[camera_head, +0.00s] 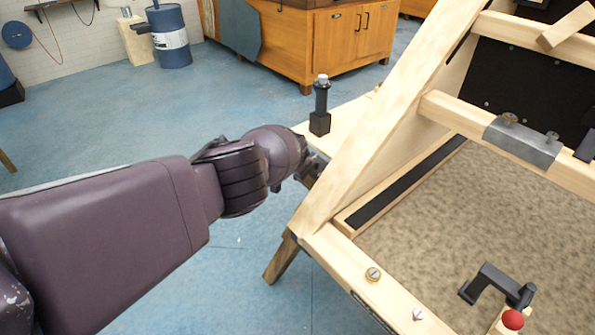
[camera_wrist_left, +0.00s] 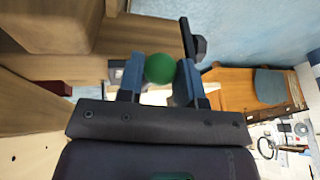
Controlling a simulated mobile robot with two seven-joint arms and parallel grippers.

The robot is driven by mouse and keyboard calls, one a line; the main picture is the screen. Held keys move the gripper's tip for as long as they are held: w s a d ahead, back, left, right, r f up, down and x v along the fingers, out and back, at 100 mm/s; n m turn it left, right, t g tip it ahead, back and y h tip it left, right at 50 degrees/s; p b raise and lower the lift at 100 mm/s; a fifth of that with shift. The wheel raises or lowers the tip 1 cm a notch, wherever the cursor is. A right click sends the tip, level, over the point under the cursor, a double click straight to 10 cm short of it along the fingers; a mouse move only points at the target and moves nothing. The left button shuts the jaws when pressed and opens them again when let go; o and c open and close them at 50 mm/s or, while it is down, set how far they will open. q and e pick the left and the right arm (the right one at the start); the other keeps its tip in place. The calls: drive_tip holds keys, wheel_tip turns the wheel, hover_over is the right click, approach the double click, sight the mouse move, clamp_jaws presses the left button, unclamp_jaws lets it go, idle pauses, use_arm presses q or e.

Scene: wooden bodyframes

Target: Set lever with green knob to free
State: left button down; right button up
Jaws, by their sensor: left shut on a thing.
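The green knob (camera_wrist_left: 159,69) sits between the two fingers of my left gripper (camera_wrist_left: 159,64) in the left wrist view, and the gripper is shut on it. The lever under the knob is mostly hidden there. In the head view my left gripper (camera_head: 312,171) shows only in part at the left side of the slanted wooden frame (camera_head: 375,125). The knob and lever are hidden from the head view. My right gripper is in neither view.
A black upright handle with a grey tip (camera_head: 320,104) stands just beyond my left gripper. A red knob (camera_head: 513,320) and a black bracket-shaped handle (camera_head: 497,284) are at lower right. A wooden cabinet (camera_head: 318,42) and a blue barrel (camera_head: 169,36) stand behind. Blue floor is clear left of the frame.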

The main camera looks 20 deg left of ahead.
use_arm(q)
drive_tip(key=shift+s+d+f+n, duration=0.1)
drive_tip(key=shift+s+d+n, duration=0.05)
drive_tip(key=shift+d+n, duration=0.25)
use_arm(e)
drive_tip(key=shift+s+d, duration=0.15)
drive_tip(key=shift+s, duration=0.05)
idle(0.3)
use_arm(q)
drive_tip(key=c, duration=0.8)
unclamp_jaws()
drive_tip(key=shift+a, duration=0.15)
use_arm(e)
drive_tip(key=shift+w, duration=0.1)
use_arm(q)
drive_tip(key=shift+r, duration=0.45)
drive_tip(key=p+v, duration=0.6)
drive_tip(key=v, duration=0.4)
drive_tip(key=shift+s+p, duration=0.15)
drive_tip(key=shift+p, duration=0.25)
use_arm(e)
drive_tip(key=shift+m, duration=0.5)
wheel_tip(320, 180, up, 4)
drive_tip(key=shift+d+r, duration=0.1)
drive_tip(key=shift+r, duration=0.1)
